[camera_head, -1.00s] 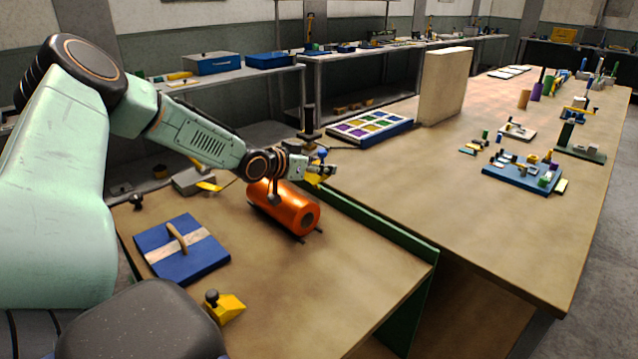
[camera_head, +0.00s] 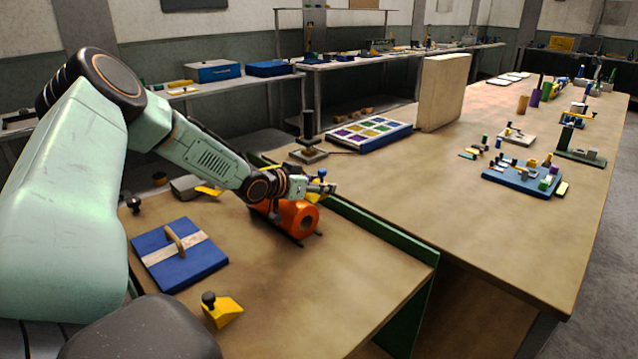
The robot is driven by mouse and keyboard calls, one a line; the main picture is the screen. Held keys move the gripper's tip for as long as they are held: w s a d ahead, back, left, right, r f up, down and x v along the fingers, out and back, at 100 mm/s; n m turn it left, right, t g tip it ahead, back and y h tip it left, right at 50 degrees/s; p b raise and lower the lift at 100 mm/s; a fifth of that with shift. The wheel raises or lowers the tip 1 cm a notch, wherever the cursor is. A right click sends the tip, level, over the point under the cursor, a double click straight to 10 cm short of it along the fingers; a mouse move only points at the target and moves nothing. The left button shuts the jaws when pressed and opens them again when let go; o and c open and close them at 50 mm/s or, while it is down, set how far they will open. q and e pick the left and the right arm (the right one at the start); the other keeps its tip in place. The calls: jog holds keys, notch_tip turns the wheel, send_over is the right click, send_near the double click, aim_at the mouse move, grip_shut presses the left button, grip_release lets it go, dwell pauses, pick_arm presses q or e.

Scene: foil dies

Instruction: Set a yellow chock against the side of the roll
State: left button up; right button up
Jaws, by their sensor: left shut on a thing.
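The orange roll (camera_head: 301,213) lies on dark rails near the back edge of the near table; my left forearm and wrist hide part of it. My left gripper (camera_head: 325,187) is over the roll's far right side, shut on a yellow chock (camera_head: 313,197) with a blue knob, mostly hidden by the fingers. I cannot tell whether this chock touches the roll. Another yellow chock (camera_head: 226,312) with a black knob lies at the table's front. My right gripper is not in view.
A blue plate (camera_head: 203,262) with a wooden handle lies left of the roll. A green edge board (camera_head: 390,232) runs along the table's back right side. A grey object (camera_head: 187,188) stands behind my arm. Table right of the front chock is clear.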

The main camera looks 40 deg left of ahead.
pick_arm(q)
jog(key=o, duration=0.9)
jog(key=shift+a, duration=0.1)
jog(key=shift+c, duration=0.2)
jog(key=o, duration=0.3)
jog(key=shift+s+r, duration=0.15)
